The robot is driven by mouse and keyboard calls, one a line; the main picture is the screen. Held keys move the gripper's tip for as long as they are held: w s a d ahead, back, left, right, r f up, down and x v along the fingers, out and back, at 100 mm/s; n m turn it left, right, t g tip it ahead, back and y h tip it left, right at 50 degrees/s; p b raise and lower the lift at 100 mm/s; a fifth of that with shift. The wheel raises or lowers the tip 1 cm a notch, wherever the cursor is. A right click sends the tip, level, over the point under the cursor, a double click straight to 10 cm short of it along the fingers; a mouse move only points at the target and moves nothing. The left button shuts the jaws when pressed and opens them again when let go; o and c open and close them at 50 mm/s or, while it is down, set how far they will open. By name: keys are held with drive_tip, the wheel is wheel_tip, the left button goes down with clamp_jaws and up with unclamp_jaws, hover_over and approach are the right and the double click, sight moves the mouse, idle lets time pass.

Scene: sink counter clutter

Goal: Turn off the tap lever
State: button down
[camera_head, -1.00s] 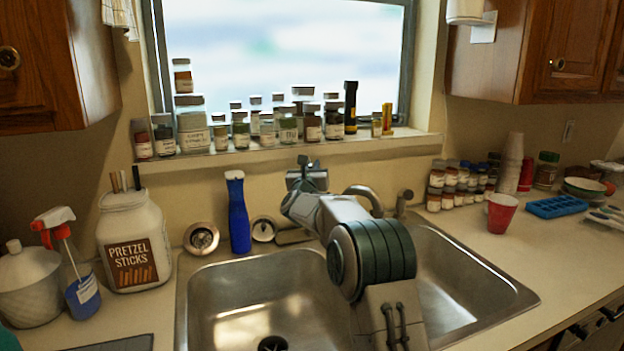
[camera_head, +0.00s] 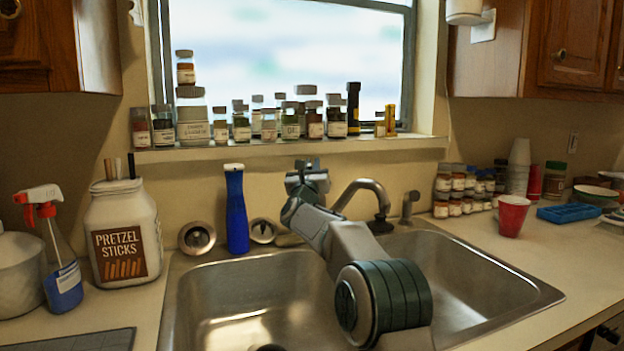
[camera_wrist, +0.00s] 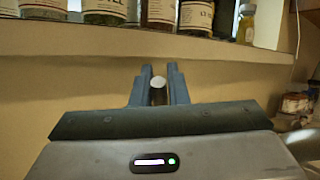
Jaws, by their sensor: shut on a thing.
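The tap's curved metal spout (camera_head: 362,188) rises behind the sink, just right of my arm in the head view. My gripper (camera_head: 307,168) is low in front of the wall below the window sill. In the wrist view my gripper (camera_wrist: 160,78) has its two blue-grey fingers close together around a small, pale, round-ended piece, the tap lever (camera_wrist: 158,83). The fingers are shut on it. In the head view the lever is hidden by my gripper and arm. I cannot tell whether water runs.
A double steel sink (camera_head: 245,300) lies below my arm. A blue bottle (camera_head: 237,210) stands left of my gripper. Several spice jars (camera_head: 270,124) line the sill above. A side sprayer (camera_head: 408,207) and red cup (camera_head: 512,216) are to the right.

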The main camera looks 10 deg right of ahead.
drive_tip(key=shift+s+f+b, duration=0.1)
drive_tip(key=shift+s+b, duration=0.05)
drive_tip(key=shift+b, duration=0.55)
drive_tip(key=c, duration=1.4)
unclamp_jaws()
drive_tip(key=shift+a, duration=0.1)
drive_tip(key=shift+s, duration=0.1)
drive_tip(key=b+v, duration=0.3)
drive_tip(key=v, duration=1)
drive_tip(key=shift+s+f, duration=0.2)
drive_tip(key=shift+f, duration=0.2)
